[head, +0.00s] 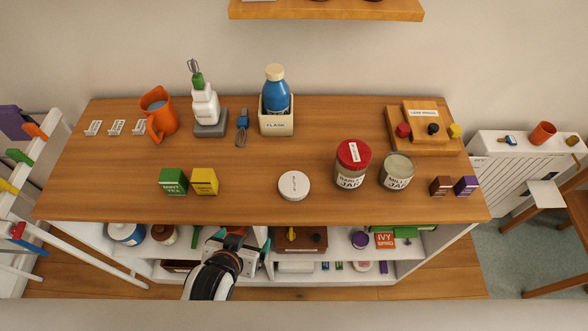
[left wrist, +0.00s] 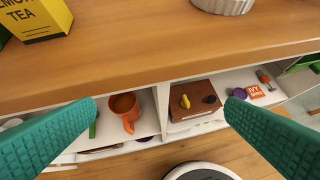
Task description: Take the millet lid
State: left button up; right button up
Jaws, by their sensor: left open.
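A round white lid (head: 294,186) with small print, too small to read, lies flat on the wooden top near the front edge. In the left wrist view its ribbed pale side (left wrist: 222,5) shows at the top edge. The open jar labelled millet (head: 397,172) stands to its right, beside a red-lidded jar (head: 352,163). My left gripper (head: 232,239) is open and empty, in front of the shelf's front edge, to the left of and nearer than the lid. Its teal fingers are spread wide in the left wrist view (left wrist: 160,105). My right gripper is not in view.
Mint and lemon tea boxes (head: 188,181) stand left of the lid. A blue flask (head: 276,97) in a holder stands behind it. The shelf compartments below hold an orange mug (left wrist: 125,107) and a brown box (left wrist: 196,98). The top around the lid is clear.

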pick_arm(q)
notch_tip(320, 180, up, 5)
jog(key=w+d+t, duration=0.1)
jog(key=d, duration=0.1)
jog(key=m+t+h, duration=0.1)
jog(key=t+h, duration=0.2)
send_near(294, 185)
jog(key=w+d, duration=0.1)
jog(key=w+p, duration=0.1)
jog(key=w, duration=0.1)
jog(key=shift+d+f+p, duration=0.25)
jog(key=shift+d+p, duration=0.05)
jog(key=shift+d, duration=0.1)
jog(key=shift+a+f+p+x, duration=0.1)
jog(key=shift+a+p+x, duration=0.1)
jog(key=shift+x, duration=0.55)
jog(key=shift+a+f+p+x, duration=0.1)
jog(key=shift+f+p+x, duration=0.1)
jog(key=shift+x, duration=0.5)
jog(key=shift+a+f+p+x, duration=0.1)
jog(key=shift+p+x, duration=0.1)
jog(key=shift+x, duration=0.55)
jog(key=shift+w+d+f, duration=0.15)
jog(key=shift+w+f, duration=0.1)
jog(key=shift+w, duration=0.15)
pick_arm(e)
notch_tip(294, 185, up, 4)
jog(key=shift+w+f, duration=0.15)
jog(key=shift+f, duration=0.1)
